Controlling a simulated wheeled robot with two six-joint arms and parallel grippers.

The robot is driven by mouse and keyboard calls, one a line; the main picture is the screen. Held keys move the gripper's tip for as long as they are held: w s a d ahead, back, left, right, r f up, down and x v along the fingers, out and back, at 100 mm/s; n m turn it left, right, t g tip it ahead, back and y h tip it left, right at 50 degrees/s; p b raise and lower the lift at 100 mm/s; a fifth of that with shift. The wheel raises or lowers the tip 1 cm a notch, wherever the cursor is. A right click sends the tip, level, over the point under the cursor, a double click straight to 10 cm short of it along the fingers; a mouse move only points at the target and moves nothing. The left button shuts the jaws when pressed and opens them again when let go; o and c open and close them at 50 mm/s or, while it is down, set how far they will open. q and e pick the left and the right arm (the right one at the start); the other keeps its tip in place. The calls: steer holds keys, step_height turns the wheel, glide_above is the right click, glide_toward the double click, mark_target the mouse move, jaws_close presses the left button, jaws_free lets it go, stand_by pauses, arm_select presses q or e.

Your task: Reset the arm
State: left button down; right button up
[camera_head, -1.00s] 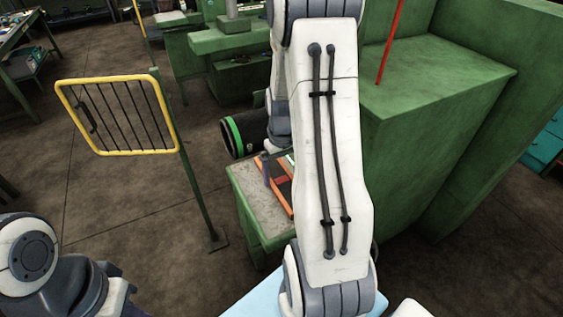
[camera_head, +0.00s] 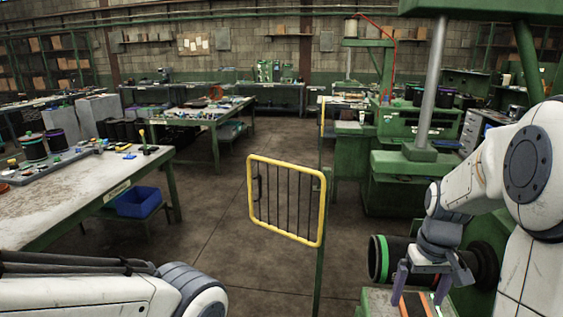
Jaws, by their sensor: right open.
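My right arm comes in from the right edge. Its gripper (camera_head: 420,290) points down, open, with its two purple-grey fingers apart and nothing seen between them. It is over the small green bench at the bottom right, above an orange-edged item (camera_head: 427,303) that is partly hidden by the fingers and the frame edge. A black cylinder with a green band (camera_head: 384,258) lies just left of and behind the gripper. My left arm shows only as a white link at the bottom left; its gripper is out of view.
A yellow-framed barred gate (camera_head: 287,244) on a green post stands in the middle. A worktable (camera_head: 60,200) with coloured parts is at the left, with a blue bin (camera_head: 138,203) below it. Green machinery (camera_head: 420,175) stands at the right. Brown floor between is open.

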steer(key=s+a+r+n, duration=0.1)
steer(key=s+a+n, duration=0.1)
steer(key=a, duration=0.6)
steer(key=s+a+r+n, duration=0.1)
steer(key=a+n, duration=0.1)
steer(key=a, duration=0.6)
steer(key=s+a+n+y, duration=0.1)
steer(key=s+a+n, duration=0.4)
steer(key=s+a, duration=0.6)
steer(key=s, duration=0.2)
steer(key=shift+s+a+f, duration=0.25)
steer(key=shift+s+f, duration=0.1)
